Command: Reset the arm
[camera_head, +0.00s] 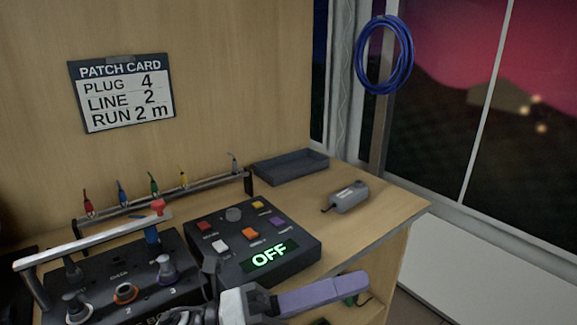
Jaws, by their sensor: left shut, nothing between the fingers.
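My left gripper (358,284) is low in the head view, in front of the console. Its grey wrist comes in from the bottom left, and its lavender fingers point right, past the console's front right corner. The fingers are shut with nothing seen between them. They look apart from the things on the bench, though the height gap is hard to judge. My right gripper is not in view.
The control box (277,265) shows OFF. A patch box (185,284) with a rail stands left. Several coloured plugs hang on a rack (212,188). A grey tray (291,167) and small grey device (350,197) are behind. Blue cable (412,55) hangs right.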

